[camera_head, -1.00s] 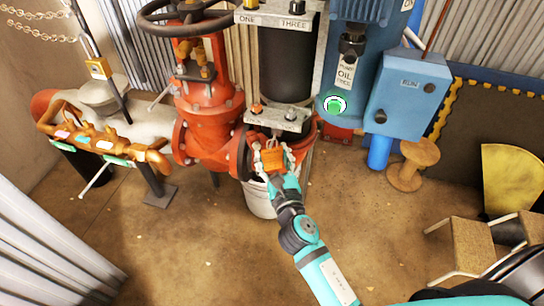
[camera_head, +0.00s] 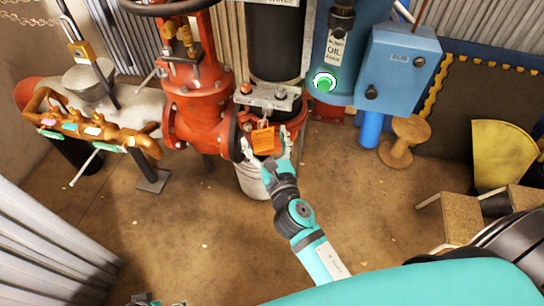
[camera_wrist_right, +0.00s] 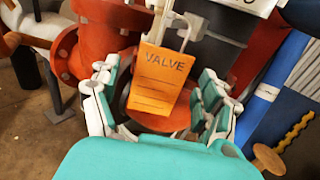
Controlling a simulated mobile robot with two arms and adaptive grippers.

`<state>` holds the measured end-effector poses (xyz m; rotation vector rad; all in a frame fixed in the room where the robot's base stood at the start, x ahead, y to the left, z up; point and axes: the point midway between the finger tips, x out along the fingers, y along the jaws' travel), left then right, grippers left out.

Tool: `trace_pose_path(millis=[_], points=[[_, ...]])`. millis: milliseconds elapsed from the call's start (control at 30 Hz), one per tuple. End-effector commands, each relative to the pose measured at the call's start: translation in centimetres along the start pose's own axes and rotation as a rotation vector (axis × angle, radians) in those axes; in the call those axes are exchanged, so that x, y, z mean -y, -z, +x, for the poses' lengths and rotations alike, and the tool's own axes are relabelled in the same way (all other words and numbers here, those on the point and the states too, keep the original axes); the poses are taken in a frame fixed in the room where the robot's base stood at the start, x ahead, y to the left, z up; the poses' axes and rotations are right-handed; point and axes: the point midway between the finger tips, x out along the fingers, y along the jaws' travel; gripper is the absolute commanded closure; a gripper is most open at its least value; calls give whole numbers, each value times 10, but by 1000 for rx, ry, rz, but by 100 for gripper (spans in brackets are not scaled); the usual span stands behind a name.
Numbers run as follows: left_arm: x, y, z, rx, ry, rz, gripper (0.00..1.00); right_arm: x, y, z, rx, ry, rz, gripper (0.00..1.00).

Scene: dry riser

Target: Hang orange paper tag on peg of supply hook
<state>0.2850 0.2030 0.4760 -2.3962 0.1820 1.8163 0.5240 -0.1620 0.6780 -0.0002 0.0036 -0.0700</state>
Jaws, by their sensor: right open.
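The orange paper tag (camera_head: 264,141), marked VALVE in the right wrist view (camera_wrist_right: 160,75), hangs upright below a grey metal bracket (camera_head: 268,97) on the black column. A pale loop or hook (camera_wrist_right: 184,28) shows at its top edge. Whether it sits fully on the peg is too small to tell. My right gripper (camera_head: 266,149) is open, with one finger on each side of the tag; gaps show between the fingers and the tag in the wrist view (camera_wrist_right: 160,92). A small part, probably of my left gripper (camera_head: 146,300), shows at the bottom edge; its fingers are not clear.
A red valve body (camera_head: 197,100) stands left of the bracket, and a blue box (camera_head: 397,72) with a green button (camera_head: 324,82) nearby stands right. A white bucket (camera_head: 250,180) is under the tag. A wooden spool (camera_head: 404,141) is on the floor, which is clear in front.

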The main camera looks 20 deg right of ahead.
Motion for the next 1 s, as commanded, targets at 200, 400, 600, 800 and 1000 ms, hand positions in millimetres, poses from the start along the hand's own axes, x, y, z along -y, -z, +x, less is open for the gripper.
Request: trace_pose_path(millis=[200,400,600,800,1000], points=[[0,-1,0,1,-1,-1,4,0,1,-50,-6,1,2,21],[0,-1,0,1,-1,-2,4,0,1,-82,-6,0,-1,21],[0,-1,0,1,-1,-2,4,0,1,-99,-3,-1,-3,21],[0,-1,0,1,-1,-2,4,0,0,-106,-1,0,1,21],[-1,-1,0,1,-1,-2,4,2,0,-106,-1,6,19,21]])
